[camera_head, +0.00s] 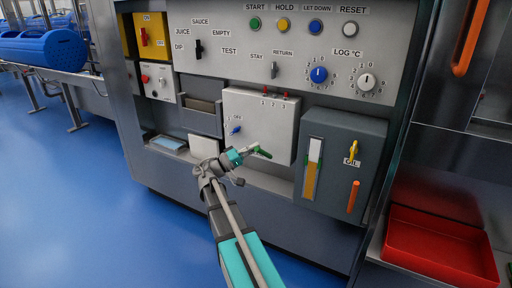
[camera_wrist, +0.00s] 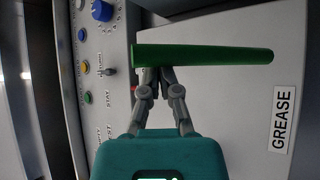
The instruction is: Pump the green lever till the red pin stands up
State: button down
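The green lever (camera_head: 264,153) sticks out from the lower front of a pale grey box (camera_head: 258,118). In the wrist view the lever (camera_wrist: 215,56) lies across the picture, in front of the box's face. My gripper (camera_head: 252,149) is at the lever, and its fingertips (camera_wrist: 154,72) are drawn together right at the lever's edge near its left end. The fingers do not visibly wrap around the lever; whether they touch it I cannot tell. Small red pins (camera_head: 264,89) show at the box's top edge by the marks 1, 2, 3; how far they stand up is hard to tell.
A blue knob (camera_head: 236,130) sits on the box's left. A darker grey box (camera_head: 345,155) with a yellow OIL valve (camera_head: 353,151) and an orange handle (camera_head: 353,196) stands to the right. A red tray (camera_head: 440,245) is at far right. Open blue floor lies left.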

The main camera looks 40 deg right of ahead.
jog(key=shift+s+f, duration=0.1)
jog(key=shift+s, duration=0.15)
jog(key=shift+f, duration=0.1)
jog(key=w+d+f+b+v, duration=0.1)
jog(key=b+v, duration=0.5)
jog(key=v, duration=0.3)
jog(key=shift+w+a+f, duration=0.2)
jog(key=shift+w+f, duration=0.05)
jog(key=shift+f, duration=0.15)
jog(key=shift+r, duration=0.15)
dwell(0.6)
jog(key=w+d+r+n+t+y+p, duration=0.2)
jog(key=d+r+p, duration=0.3)
jog(key=r+p, duration=0.4)
jog(key=n+p, duration=0.1)
jog(key=p, duration=0.4)
jog(key=shift+d+n+y+p, duration=0.2)
jog(key=shift+n+y+p, duration=0.1)
jog(key=shift+n+p, duration=0.1)
jog(key=shift+d+r, duration=0.1)
jog(key=shift+r, duration=0.05)
